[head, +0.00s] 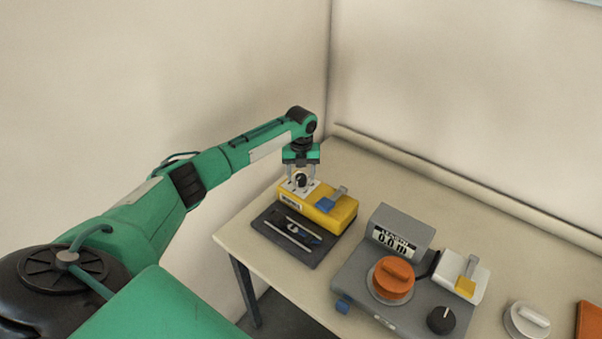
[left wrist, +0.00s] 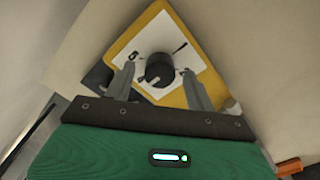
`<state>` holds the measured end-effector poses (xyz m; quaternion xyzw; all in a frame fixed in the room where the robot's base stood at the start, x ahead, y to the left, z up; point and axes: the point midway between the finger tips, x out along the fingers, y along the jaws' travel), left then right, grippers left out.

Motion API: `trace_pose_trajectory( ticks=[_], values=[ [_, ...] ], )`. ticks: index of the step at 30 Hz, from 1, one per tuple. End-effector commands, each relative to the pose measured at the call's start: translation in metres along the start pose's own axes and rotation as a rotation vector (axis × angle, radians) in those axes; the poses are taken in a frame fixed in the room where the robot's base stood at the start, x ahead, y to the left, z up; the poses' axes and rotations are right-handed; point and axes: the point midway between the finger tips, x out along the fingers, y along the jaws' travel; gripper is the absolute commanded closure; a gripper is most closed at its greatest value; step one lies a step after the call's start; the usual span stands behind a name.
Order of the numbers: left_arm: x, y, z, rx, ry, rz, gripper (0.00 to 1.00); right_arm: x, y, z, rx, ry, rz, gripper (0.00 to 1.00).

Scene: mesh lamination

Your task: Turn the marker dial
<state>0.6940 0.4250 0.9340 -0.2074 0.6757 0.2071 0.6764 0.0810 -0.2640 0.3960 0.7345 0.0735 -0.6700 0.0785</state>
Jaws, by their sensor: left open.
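The marker dial is a small black knob (head: 301,179) on a white plate on top of the yellow marker box (head: 341,214) at the table's left end. In the left wrist view the knob (left wrist: 159,70) shows from above, with a pale mark on it. My left gripper (head: 301,182) points down over the dial. Its two fingers (left wrist: 158,82) stand open on either side of the knob, with gaps visible in the wrist view. Whether the fingertips reach down to the knob's height is hard to tell. My right gripper is not in view.
A dark tray (head: 262,226) with tools lies in front of the yellow box. A grey length counter (head: 398,228) with an orange knob (head: 393,277) stands to the right. A bare table strip (head: 247,245) lies in front.

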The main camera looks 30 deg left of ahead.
Motion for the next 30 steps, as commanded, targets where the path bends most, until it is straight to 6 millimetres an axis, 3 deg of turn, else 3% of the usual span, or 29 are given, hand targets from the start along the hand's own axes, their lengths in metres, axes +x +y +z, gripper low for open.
trace_pose_trajectory(
  ticks=[5,8,18,22,30],
  values=[
    [-0.007,0.0,0.0,0.0,-0.001,0.0,0.45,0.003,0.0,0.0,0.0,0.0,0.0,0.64],
    [-0.021,0.0,0.001,0.0,-0.003,-0.002,0.45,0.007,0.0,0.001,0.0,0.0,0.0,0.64],
    [-0.097,0.0,0.001,0.0,-0.004,-0.002,0.45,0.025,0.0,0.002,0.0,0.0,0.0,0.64],
    [-0.119,-0.001,0.001,0.001,-0.002,-0.002,0.45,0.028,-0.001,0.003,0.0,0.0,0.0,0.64],
    [-0.138,0.0,0.0,0.0,0.0,0.0,0.45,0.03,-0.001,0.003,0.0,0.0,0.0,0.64]
  ],
)
